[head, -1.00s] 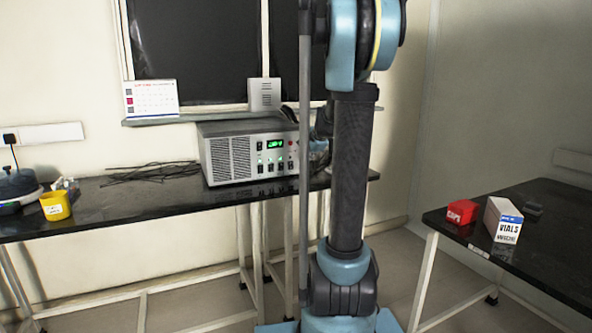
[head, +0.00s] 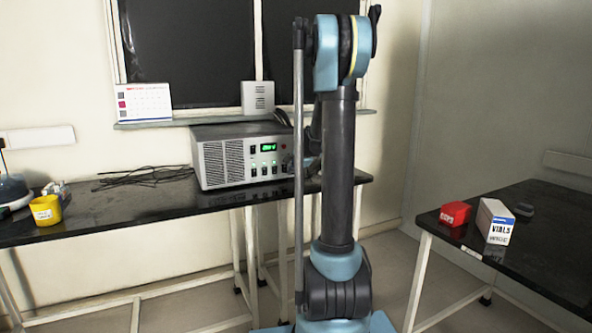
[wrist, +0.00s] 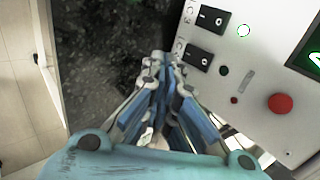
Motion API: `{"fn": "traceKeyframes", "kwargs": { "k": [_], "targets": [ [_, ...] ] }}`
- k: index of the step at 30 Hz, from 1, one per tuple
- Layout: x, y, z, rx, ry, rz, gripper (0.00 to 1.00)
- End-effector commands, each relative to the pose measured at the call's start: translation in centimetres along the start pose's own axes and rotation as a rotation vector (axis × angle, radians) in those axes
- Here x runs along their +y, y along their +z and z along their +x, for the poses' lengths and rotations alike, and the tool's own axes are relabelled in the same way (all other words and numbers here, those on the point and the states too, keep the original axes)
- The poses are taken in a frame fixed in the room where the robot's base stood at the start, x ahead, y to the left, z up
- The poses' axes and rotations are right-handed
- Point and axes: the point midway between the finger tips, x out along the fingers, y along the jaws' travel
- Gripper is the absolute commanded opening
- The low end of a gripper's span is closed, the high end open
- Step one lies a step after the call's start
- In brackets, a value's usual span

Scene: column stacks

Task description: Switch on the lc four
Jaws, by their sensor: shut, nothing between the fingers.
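A grey instrument box (head: 222,162) stands on the black bench in the head view, with a lit green display, a small red button and a row of dark switches (head: 266,170) with green lamps above them. In the wrist view its front panel (wrist: 251,72) fills the right side.
Black cables (head: 150,175) lie on the bench (head: 110,207) left of the box. A yellow cup (head: 45,211) stands farther left. A second table (head: 545,245) at right holds a red box (head: 455,213) and a vials carton (head: 496,221). A red button (wrist: 281,103) sits on the panel.

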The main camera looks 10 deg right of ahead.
Motion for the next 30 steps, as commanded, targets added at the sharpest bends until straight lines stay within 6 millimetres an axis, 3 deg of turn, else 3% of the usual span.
{"fn": "traceKeyframes", "kwargs": {
  "k": [10, 25, 30],
  "targets": [
    [-2.1, 0.0, 3.1, 0.000, 0.001, -0.001, 0.00],
    [-2.5, 0.0, 3.6, 0.000, 0.000, 0.000, 0.00],
    [-2.9, 1.4, 4.1, -0.010, -0.019, -0.012, 0.00]
  ]
}}
